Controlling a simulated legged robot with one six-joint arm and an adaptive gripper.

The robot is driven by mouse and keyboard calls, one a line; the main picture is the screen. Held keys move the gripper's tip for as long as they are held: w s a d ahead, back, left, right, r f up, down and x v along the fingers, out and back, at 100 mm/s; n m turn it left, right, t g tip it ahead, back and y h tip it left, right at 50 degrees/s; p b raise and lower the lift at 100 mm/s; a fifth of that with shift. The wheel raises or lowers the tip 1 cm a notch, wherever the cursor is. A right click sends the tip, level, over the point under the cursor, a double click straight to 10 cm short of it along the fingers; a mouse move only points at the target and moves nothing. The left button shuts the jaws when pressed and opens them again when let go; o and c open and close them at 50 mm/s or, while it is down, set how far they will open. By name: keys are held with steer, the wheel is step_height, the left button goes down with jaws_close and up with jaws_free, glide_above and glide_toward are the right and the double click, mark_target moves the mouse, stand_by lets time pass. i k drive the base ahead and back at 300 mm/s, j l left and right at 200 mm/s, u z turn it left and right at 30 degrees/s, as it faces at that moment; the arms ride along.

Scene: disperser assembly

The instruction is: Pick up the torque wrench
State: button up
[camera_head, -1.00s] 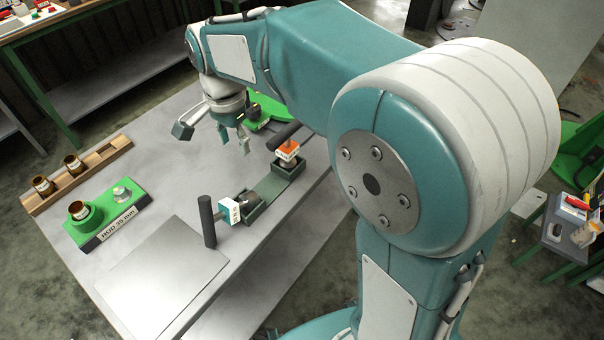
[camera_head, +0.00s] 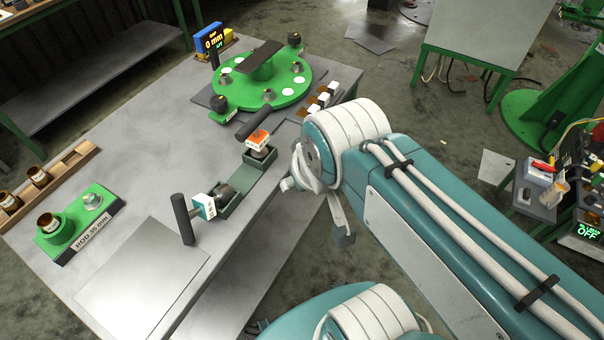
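Two tools with dark cylindrical handles stand in a dark green holder (camera_head: 240,196) near the table's right edge. One tool (camera_head: 181,218) has a white and teal labelled head, and the other (camera_head: 254,123) has an orange and white head. I cannot tell for sure which is the torque wrench. My gripper (camera_head: 316,212) is to the right of the holder, beyond the table edge in the picture, and touches neither tool. Its fingers look spread apart with nothing between them. My forearm partly hides the gripper's body.
A green round fixture (camera_head: 290,88) with a blue display stands at the table's back. A green stand marked "ROD 35 mm" (camera_head: 88,235) and a wooden rack (camera_head: 60,160) are at left. A bare grey plate (camera_head: 140,275) lies in front. A cluttered side bench (camera_head: 545,190) is at right.

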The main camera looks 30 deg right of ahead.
mark_target(204, 205)
steer(key=i+l+u, duration=0.1)
steer(key=u, duration=0.3)
steer(key=i+l+u, duration=0.1)
steer(key=u, duration=0.25)
steer(key=l+u, duration=0.15)
steer(key=u, duration=0.25)
steer(key=i, duration=0.05)
